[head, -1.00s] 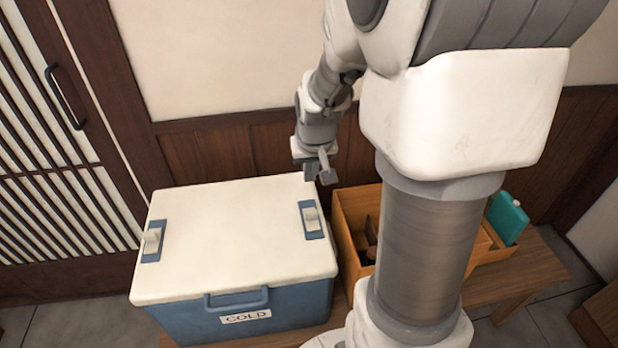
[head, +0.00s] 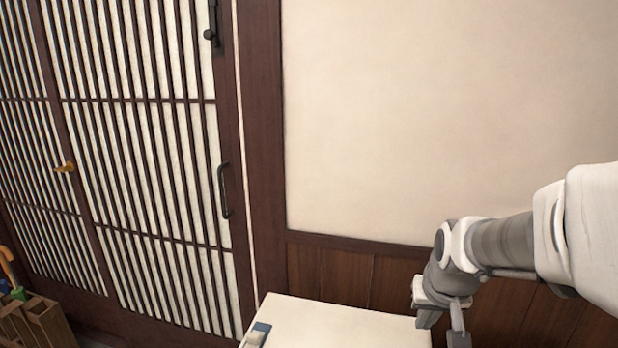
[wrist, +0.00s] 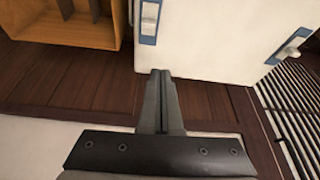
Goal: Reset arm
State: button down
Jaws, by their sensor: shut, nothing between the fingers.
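My gripper (head: 443,322) is at the lower right of the head view, partly cut by the frame's bottom edge. In the wrist view my gripper (wrist: 161,74) has its two fingers together, with nothing between them. The fingertips appear close to the edge of the white cooler lid (wrist: 205,60) in that view; the gap in height cannot be told. The lid (head: 340,322) also shows at the bottom of the head view, closed as far as it is visible, with a blue and white latch (head: 257,335) at its left.
An orange-brown wooden box (wrist: 72,36) with dark dividers is at the wrist view's upper left. A slatted sliding door (head: 150,130) fills the head view's left side. A wooden rack (head: 35,322) with an umbrella handle stands lower left. The plain wall (head: 440,110) is behind.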

jog(key=s+a+r+n+t, duration=0.1)
jog(key=s+a+r, duration=0.3)
jog(key=s, duration=0.3)
jog(key=s+a+r+n, duration=0.1)
jog(key=s+a+r, duration=0.3)
jog(key=s, duration=0.3)
notch_tip(320, 180, up, 14)
jog(key=p, duration=1.3)
jog(key=shift+d+f+y, duration=0.15)
jog(key=shift+f+y, duration=0.1)
jog(key=shift+y, duration=0.15)
